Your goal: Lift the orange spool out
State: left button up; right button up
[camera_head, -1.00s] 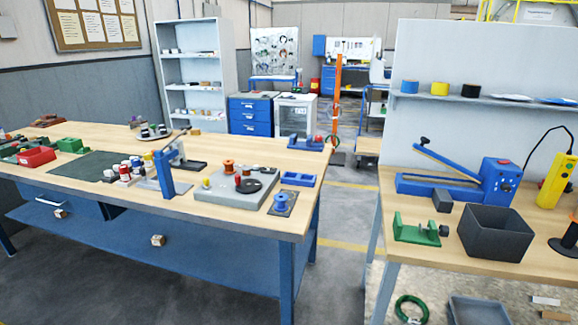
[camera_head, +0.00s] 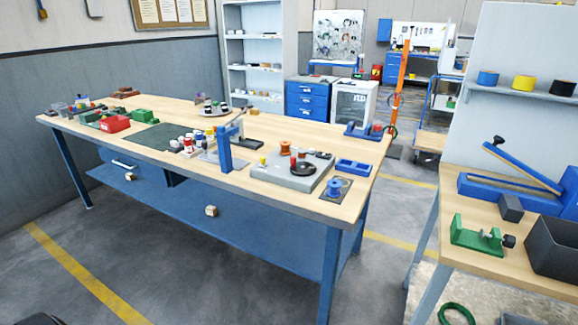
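The orange spool (camera_head: 285,148) stands upright at the back left of a grey machine block (camera_head: 277,174) on the long wooden workbench (camera_head: 330,140). The block also carries a black disc (camera_head: 303,169) with a small red part beside it and a yellow piece at its left edge. A blue spool (camera_head: 334,187) stands on a dark pad at the bench's front right corner. The spool is small in view, so I cannot tell how it is seated. Neither of my grippers is in view.
A blue post stand (camera_head: 225,150) and several small jars sit left of the machine. A blue tray (camera_head: 353,167) lies to its right. A second bench at right holds a green clamp (camera_head: 478,237) and a dark bin (camera_head: 556,248). Floor in front of the workbench is open.

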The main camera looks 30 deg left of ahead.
aim_at(284, 144)
jog(key=z, duration=3.3)
jog(key=k, duration=2)
jog(key=u, duration=2.1)
